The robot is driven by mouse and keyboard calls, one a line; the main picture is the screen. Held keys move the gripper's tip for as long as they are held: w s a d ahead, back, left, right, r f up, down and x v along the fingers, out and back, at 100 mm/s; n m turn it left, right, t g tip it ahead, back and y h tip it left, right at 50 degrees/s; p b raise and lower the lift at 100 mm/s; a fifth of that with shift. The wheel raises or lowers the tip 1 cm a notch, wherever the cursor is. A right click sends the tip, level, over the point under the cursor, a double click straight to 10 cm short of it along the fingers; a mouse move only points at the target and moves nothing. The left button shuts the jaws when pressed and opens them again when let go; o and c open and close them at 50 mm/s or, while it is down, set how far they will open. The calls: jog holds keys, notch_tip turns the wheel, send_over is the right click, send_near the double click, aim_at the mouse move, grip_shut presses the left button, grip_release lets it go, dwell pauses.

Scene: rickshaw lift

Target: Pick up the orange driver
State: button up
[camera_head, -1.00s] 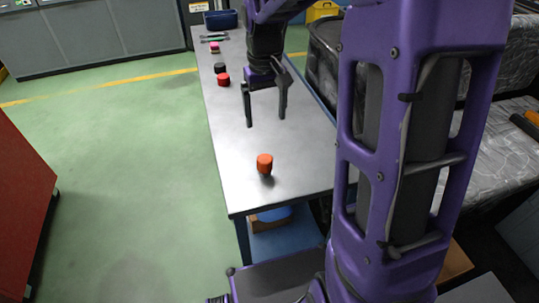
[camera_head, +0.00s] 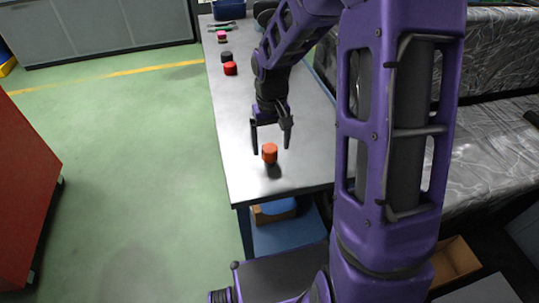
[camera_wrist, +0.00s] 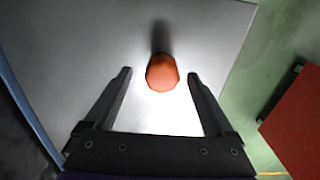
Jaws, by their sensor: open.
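The orange driver (camera_head: 269,153) stands upright on the near end of the metal table, with a dark lower part. My gripper (camera_head: 270,150) is open and empty, pointing down at the driver. In the wrist view the orange top of the driver (camera_wrist: 162,72) lies between and just beyond the lines of the two fingertips (camera_wrist: 159,76). The fingers look clear of it on both sides. How high the fingertips are above the table is hard to tell.
The metal table (camera_head: 240,120) runs away from me. A red piece (camera_head: 230,68), a dark piece (camera_head: 226,56) and a pink piece (camera_head: 221,36) stand farther back, with a blue bin (camera_head: 229,9) at the far end. A red cabinet (camera_head: 25,170) stands at left. The tabletop around the driver is clear.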

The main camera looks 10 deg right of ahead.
aim_at(269, 155)
jog(key=f, duration=0.2)
jog(key=f+b, duration=0.1)
jog(key=f, duration=0.2)
jog(key=shift+w+a, duration=0.1)
jog(key=shift+a, duration=0.1)
grip_shut()
